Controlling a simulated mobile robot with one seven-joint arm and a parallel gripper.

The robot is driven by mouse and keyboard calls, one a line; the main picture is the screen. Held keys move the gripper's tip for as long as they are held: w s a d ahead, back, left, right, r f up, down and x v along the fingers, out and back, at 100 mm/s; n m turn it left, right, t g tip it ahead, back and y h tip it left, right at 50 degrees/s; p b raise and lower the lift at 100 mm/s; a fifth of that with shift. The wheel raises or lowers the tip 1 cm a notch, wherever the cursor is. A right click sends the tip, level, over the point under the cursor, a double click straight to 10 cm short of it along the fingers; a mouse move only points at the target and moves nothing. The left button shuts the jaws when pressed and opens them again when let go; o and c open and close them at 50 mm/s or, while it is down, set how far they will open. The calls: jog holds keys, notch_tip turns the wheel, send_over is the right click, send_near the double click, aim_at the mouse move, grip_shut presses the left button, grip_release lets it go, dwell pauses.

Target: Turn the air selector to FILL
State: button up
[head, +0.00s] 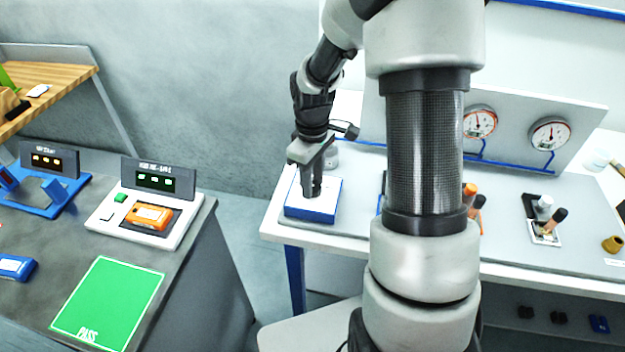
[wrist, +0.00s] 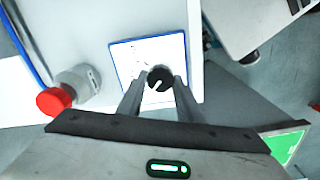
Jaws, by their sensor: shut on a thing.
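The air selector is a round black knob (wrist: 160,78) with a white pointer line, on a white plate with a blue border (wrist: 122,52) in the wrist view. My gripper (wrist: 160,88) has its two fingers on either side of the knob and is shut on it. The pointer slants across the knob; no position labels are readable. In the head view my gripper (head: 312,190) reaches down onto the white-topped blue box (head: 323,212) at the left end of the bench. The knob is hidden there by the fingers.
A red knob on a grey fitting (wrist: 55,99) stands left of the selector in the wrist view. The bench (head: 350,232) carries gauges (head: 549,134) and valves (head: 545,226) to the right. A dark table with a tester (head: 150,215) and green PASS mat (head: 110,302) stands left.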

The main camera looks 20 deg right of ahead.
dwell(0.4)
jog(key=o, duration=1)
jog(key=shift+o, duration=0.2)
jog(key=shift+r, duration=0.1)
notch_tip(320, 180, up, 17)
jog(key=shift+r, duration=0.15)
